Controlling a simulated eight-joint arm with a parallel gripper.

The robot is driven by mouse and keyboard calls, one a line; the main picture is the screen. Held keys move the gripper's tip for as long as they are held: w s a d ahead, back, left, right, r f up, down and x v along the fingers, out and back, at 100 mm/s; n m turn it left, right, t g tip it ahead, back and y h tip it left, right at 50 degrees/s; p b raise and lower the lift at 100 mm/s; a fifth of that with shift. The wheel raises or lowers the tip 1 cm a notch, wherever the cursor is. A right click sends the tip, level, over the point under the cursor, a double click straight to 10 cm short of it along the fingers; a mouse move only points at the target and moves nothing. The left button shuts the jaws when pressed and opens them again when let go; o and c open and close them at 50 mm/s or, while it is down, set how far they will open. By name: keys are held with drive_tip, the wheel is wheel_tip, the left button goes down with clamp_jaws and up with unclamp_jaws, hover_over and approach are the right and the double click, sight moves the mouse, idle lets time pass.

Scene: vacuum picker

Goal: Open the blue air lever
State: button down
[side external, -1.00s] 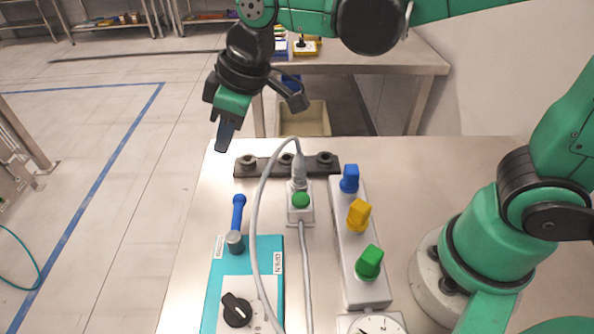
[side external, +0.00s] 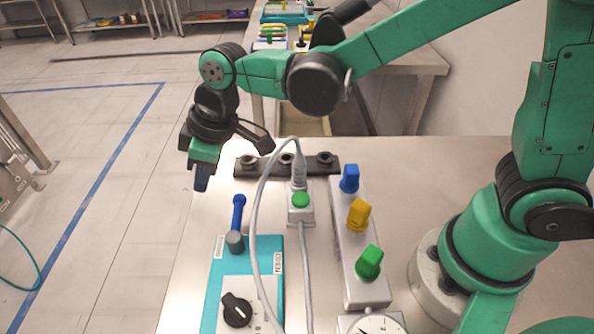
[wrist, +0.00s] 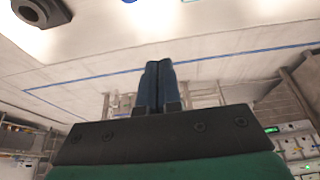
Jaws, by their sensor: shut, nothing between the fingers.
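The blue air lever (side external: 238,214) stands up from a grey round pivot (side external: 235,241) at the back left of a teal box (side external: 267,257). Labels sit on either side of the pivot; the right one seems to read "OPEN". In the side view my gripper (side external: 201,184) is above and to the left of the lever, apart from it, with its fingers pointing down. In the wrist view the two dark blue fingertips (wrist: 153,85) are pressed together with nothing between them. A bit of blue at the top edge of the wrist view is too cut off to identify.
A grey cable (side external: 256,215) arcs up just right of the lever to a plug in a box with a green button (side external: 300,200). A grey box with blue, yellow and green knobs (side external: 358,214) stands further right. A black rail (side external: 243,169) lies behind. A black knob (side external: 237,311) is in front.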

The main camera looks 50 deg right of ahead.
sight(238, 221)
drive_tip(key=x, duration=0.4)
drive_tip(key=shift+s+d+f, duration=0.25)
drive_tip(key=shift+s+d, duration=0.25)
drive_tip(key=shift+s+d+f, duration=0.2)
drive_tip(key=shift+s+d, duration=0.3)
drive_tip(key=shift+d, duration=0.05)
drive_tip(key=shift+s+d, duration=0.35)
